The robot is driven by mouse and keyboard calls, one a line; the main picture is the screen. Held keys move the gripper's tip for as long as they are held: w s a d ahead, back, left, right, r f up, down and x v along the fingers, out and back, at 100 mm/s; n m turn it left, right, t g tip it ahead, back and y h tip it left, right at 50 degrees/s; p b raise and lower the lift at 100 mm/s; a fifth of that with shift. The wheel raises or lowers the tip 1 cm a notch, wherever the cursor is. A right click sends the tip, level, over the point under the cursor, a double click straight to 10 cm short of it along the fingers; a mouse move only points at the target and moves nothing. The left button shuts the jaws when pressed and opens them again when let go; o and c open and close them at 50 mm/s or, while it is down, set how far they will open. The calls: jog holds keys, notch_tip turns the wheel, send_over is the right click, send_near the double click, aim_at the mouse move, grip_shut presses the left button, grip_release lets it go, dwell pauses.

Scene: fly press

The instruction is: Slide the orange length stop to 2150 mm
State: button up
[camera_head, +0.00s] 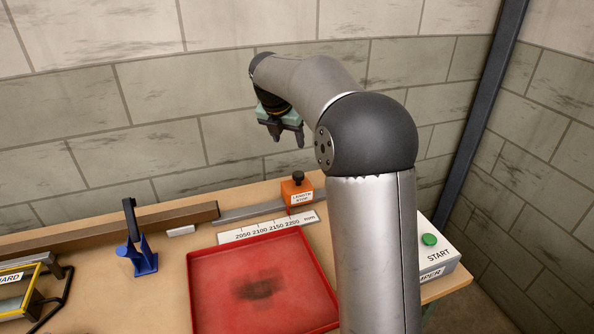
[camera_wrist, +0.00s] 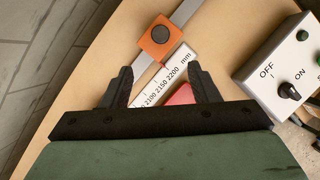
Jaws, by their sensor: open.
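The orange length stop (camera_head: 297,194) is a block with a dark round knob on top, sitting on a grey metal rail (camera_head: 250,211) at the back of the bench. It stands by the 2200 end of the white mm scale (camera_head: 268,228), to the right of the 2150 mark; the exact reading cannot be told. My gripper (camera_head: 288,140) is open and empty, in the air above and behind the stop. In the wrist view the stop (camera_wrist: 158,43) lies beyond the two open fingertips (camera_wrist: 160,72), apart from them. Its knob is in plain sight.
A red tray (camera_head: 215,285) lies in front of the scale. A blue stand (camera_head: 138,259) is at left, with a yellow-framed guard (camera_head: 18,291) farther left. A control box with a green START button (camera_head: 429,239) is at right. My arm covers part of the bench.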

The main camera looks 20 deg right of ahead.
aim_at(298, 174)
jog(key=p+x, duration=0.1)
jog(key=x, duration=1.5)
jog(key=shift+f, duration=0.1)
grip_shut()
jog(key=shift+s, duration=0.1)
